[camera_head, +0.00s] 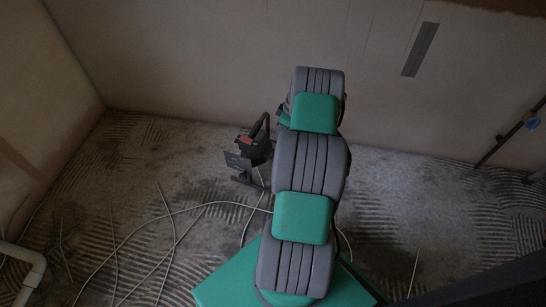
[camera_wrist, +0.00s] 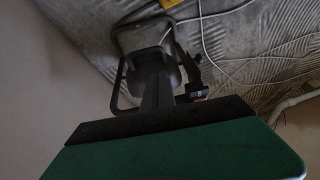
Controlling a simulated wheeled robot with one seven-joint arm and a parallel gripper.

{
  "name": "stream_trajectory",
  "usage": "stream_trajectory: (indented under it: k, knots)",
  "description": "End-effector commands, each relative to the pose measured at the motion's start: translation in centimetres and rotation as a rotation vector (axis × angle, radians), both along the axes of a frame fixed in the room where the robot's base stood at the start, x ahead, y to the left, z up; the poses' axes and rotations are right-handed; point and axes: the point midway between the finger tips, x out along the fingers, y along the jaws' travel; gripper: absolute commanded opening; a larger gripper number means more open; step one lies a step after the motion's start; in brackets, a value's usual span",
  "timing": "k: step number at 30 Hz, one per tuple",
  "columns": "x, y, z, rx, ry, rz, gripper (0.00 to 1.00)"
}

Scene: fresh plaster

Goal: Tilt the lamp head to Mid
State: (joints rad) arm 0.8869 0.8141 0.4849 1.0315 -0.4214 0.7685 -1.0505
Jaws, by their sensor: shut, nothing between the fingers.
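The lamp (camera_head: 257,152) stands on the floor left of my arm in the head view. It is dark, with a looped frame, a red detail near its top and a stand below. In the wrist view the lamp (camera_wrist: 128,38) shows its looped dark tube frame, with a dark body partly behind my gripper. My gripper (camera_wrist: 158,82) is shut and empty, with its narrow dark fingers pointing toward the lamp body. I cannot tell whether they touch it. The head's exact tilt and any tilt markings cannot be made out. My arm hides the gripper in the head view.
Thin cables (camera_head: 165,216) run across the ridged floor. A white pipe (camera_head: 32,268) is at the lower left. A yellow object (camera_wrist: 190,10) is at the wrist view's top edge. Plaster walls (camera_head: 190,60) close the back and left. A dark rail (camera_head: 505,140) is at right.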

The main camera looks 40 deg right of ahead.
Motion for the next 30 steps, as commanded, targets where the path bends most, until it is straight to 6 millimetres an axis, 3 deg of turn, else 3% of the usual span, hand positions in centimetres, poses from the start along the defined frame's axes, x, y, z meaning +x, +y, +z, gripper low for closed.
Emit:
stream_trajectory:
  k: [5, 18, 24, 30]
  knots:
    - [0.5, 0.5, -2.4, 0.001, 0.0, 0.002, 0.0]
    - [2.1, 2.2, -11.3, 0.001, 0.002, -0.002, 0.0]
    - [1.9, 2.6, -13.0, 0.0, 0.0, 0.0, 0.0]
    - [1.9, 2.6, -13.0, 0.0, 0.0, 0.0, 0.0]
